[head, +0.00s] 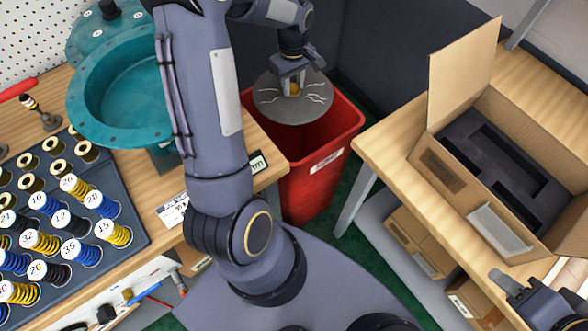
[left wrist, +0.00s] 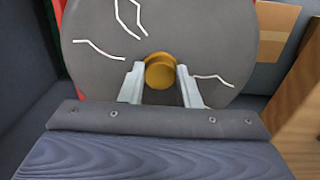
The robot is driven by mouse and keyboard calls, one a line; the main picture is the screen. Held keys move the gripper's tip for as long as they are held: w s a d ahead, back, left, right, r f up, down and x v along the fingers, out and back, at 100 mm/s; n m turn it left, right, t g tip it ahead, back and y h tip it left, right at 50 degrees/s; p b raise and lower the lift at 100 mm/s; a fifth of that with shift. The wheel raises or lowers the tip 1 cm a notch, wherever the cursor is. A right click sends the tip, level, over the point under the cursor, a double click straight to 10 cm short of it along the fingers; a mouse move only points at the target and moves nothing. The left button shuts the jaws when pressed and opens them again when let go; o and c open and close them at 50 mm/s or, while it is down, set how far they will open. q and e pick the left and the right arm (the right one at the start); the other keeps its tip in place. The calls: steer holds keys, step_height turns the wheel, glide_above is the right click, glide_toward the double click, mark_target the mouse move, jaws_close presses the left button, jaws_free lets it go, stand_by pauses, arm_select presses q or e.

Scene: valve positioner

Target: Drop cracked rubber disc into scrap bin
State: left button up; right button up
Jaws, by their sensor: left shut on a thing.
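The cracked rubber disc (head: 266,100) is grey with white crack lines and a brass hub in its middle. My left gripper (head: 292,86) is shut on the hub and holds the disc over the red scrap bin (head: 318,168). In the left wrist view the disc (left wrist: 100,55) fills the upper middle, with the fingers (left wrist: 160,78) on both sides of the brass hub. The disc covers part of the bin's opening, and the bin's inside is mostly hidden. My right gripper (head: 508,284) is at the lower right edge, partly cut off, and seems empty.
A teal valve housing (head: 88,108) and a tray of labelled springs (head: 125,243) are on the left bench. An open cardboard box with dark foam (head: 440,165) stands on the right table (head: 385,150). Smaller boxes (head: 415,245) lie on a shelf below.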

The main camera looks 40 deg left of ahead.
arm_select(q)
steer(key=shift+f, duration=0.7)
steer(key=o, duration=1.2)
steer(key=shift+r, duration=3.95)
